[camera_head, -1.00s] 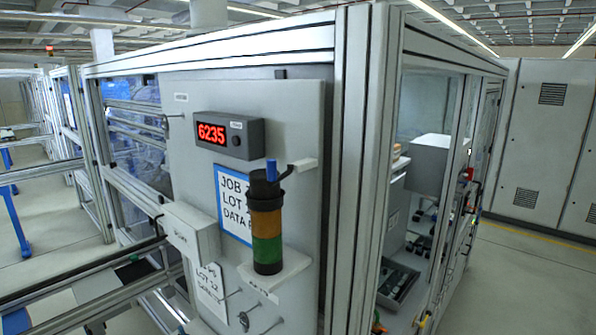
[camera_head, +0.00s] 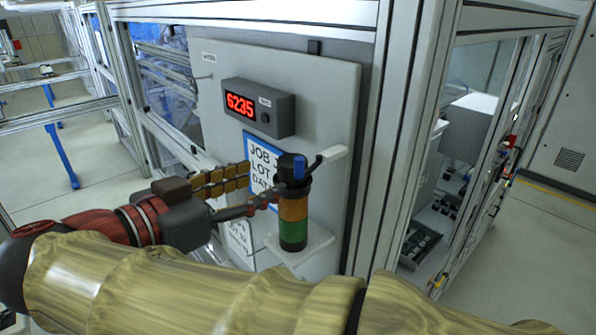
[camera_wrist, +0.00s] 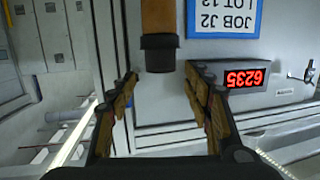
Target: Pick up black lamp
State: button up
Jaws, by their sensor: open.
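The black lamp (camera_head: 289,186) is the top section of an upright stack, above an orange and a green section (camera_head: 293,235), on a small white shelf. In the wrist view the scene is inverted, and the black lamp (camera_wrist: 158,53) hangs below the orange section, near the middle. My gripper (camera_head: 262,187) is open just left of the lamp, fingers pointing toward it; one fingertip overlaps it in the picture. In the wrist view my gripper (camera_wrist: 162,76) has a finger on each side of the lamp's end, with visible gaps. Contact cannot be told.
The panel behind carries a red digit display (camera_head: 257,107) and a blue-framed sign (camera_head: 257,150). The shelf (camera_head: 318,243) lies under the stack. An aluminium post (camera_head: 397,130) rises to the right.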

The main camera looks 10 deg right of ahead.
aim_at(283, 169)
jog(key=x, duration=0.2)
jog(key=shift+w+d+r+p, duration=0.1)
jog(key=shift+w+d+p, duration=0.1)
jog(key=shift+d+p, duration=0.2)
jog(key=x, duration=0.1)
jog(key=p+x, duration=0.1)
jog(key=x, duration=0.2)
jog(key=shift+w+r+p, duration=0.2)
jog(key=shift+w+p, duration=0.05)
jog(key=shift+p, duration=0.15)
jog(key=shift+w+d+f, duration=0.2)
jog(key=shift+w+d, duration=0.05)
jog(key=c, duration=0.3)
jog(key=c, duration=0.7)
jog(key=shift+o, duration=0.2)
